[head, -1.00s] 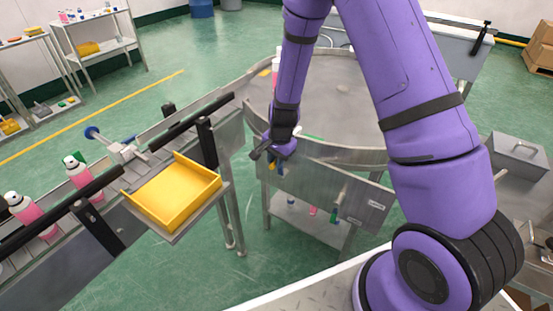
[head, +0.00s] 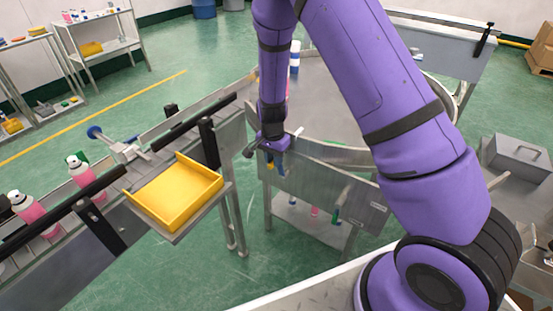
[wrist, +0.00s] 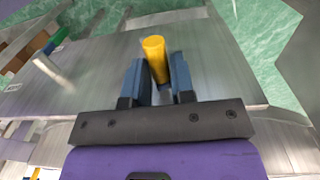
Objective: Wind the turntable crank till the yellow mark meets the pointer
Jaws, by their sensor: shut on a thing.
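My gripper (head: 273,165) is at the near side panel of the round grey turntable (head: 335,105). In the wrist view, its two blue fingers (wrist: 157,85) are shut on a yellow crank knob (wrist: 154,47), which stands up between them. The rest of the crank is hidden behind the gripper. I cannot make out the yellow mark or the pointer for certain.
A grey box (head: 515,158) is at the right.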

